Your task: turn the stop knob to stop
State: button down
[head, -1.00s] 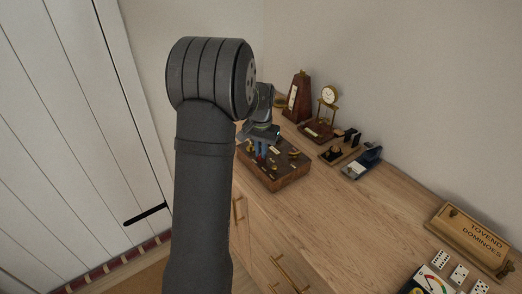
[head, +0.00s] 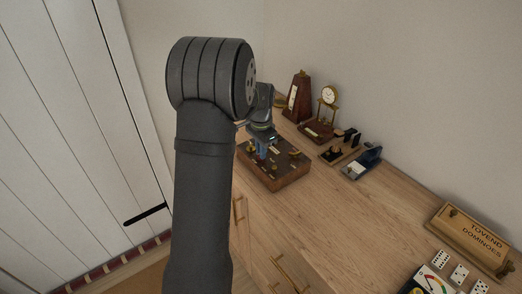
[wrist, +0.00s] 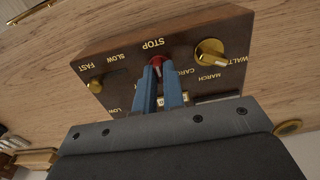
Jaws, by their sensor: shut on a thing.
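The stop knob (wrist: 157,62) is dark red and sits under the "STOP" lettering on a dark wooden control box. My gripper (wrist: 158,72) is shut on it, with one blue finger on each side. The fingers hide most of the knob, so its setting cannot be told. The box (wrist: 120,62) also shows in the head view (head: 283,183), on the cabinet top, with my gripper (head: 261,155) pointing down over it.
A brass knob (wrist: 210,52) stands right of the stop knob and a smaller one (wrist: 95,86) stands left.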

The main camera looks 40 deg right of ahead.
dwell(0.3)
jog(key=c, duration=1.5)
grip_release()
notch_tip(320, 180, up, 18)
jog(key=shift+f, duration=0.25)
jog(key=shift+f, duration=0.1)
notch_tip(320, 180, down, 17)
jog(key=shift+f, duration=0.15)
